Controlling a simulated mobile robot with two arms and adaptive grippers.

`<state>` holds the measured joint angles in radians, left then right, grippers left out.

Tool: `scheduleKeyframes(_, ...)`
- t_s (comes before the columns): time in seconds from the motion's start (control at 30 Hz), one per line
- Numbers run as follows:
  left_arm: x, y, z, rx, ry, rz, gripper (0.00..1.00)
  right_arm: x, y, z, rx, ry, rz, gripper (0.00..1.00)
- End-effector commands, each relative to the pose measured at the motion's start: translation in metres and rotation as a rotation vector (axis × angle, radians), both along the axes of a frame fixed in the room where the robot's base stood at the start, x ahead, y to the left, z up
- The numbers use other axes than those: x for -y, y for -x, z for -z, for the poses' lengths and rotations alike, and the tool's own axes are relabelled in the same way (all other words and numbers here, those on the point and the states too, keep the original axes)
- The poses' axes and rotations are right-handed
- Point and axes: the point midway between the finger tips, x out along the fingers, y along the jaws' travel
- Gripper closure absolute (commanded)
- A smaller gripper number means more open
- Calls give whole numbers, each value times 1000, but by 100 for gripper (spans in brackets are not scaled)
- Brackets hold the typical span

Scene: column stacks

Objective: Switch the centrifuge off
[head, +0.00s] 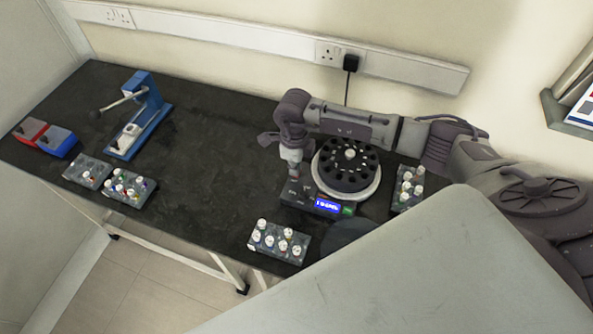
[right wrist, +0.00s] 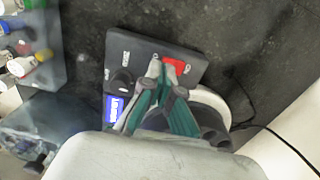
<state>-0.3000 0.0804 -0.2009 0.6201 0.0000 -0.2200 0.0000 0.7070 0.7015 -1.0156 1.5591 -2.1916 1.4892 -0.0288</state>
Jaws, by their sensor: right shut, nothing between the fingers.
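The centrifuge (head: 347,187) stands on the dark bench in the head view, with a round black rotor (head: 350,163) on a white body. Its front panel carries a lit blue display (head: 327,206), which also shows in the right wrist view (right wrist: 114,108). A red switch (right wrist: 176,66) and a dark knob (right wrist: 121,80) are on the panel. My right gripper (head: 293,183) is shut and empty over the panel's left end. In the right wrist view its fingertips (right wrist: 162,72) are right beside the red switch; I cannot tell whether they touch it. My left gripper is not in view.
Tube racks stand in front of the centrifuge (head: 280,251) and to its right (head: 405,190). At the left are more racks (head: 87,171), a blue press-like device (head: 142,115) and red and blue boxes (head: 58,141). The bench middle (head: 215,165) is clear.

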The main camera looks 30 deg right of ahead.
Motion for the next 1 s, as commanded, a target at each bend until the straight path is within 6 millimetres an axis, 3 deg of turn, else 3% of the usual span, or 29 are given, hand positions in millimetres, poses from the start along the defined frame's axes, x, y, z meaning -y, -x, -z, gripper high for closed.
scheduleKeyframes(1.0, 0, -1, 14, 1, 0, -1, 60, 0, 0, 16, 0, 0, 0, 100)
